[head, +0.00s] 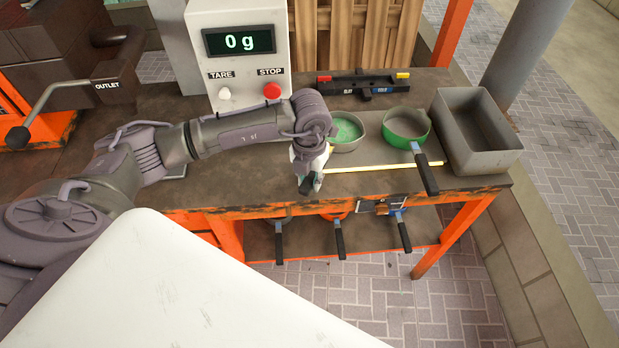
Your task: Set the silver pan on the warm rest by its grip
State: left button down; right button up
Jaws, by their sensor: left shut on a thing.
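A pan with a grey, silver-looking rim and green contents (347,131) is on the worktable, just right of my left wrist. My left gripper (311,181) points down at the table's front edge, shut on what looks like this pan's grip; a dark end shows at the fingers. My wrist hides the rest of the grip and part of the pan. I cannot tell whether the pan touches the surface. No warm rest can be told for certain; a lighter grey surface (382,154) lies under the pans. My right gripper is not in view.
A green pan (405,124) with a black grip stands right, beside a deep grey bin (448,120). A yellow strip (370,168) runs near the front edge. A scale reading 0 g (238,75) and a black tool (345,88) are behind. Grips protrude from the lower shelf.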

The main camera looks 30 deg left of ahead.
pick_arm(q)
jog(key=shift+s+f, duration=0.1)
jog(key=c, duration=0.9)
grip_release()
jog(key=shift+o, duration=0.2)
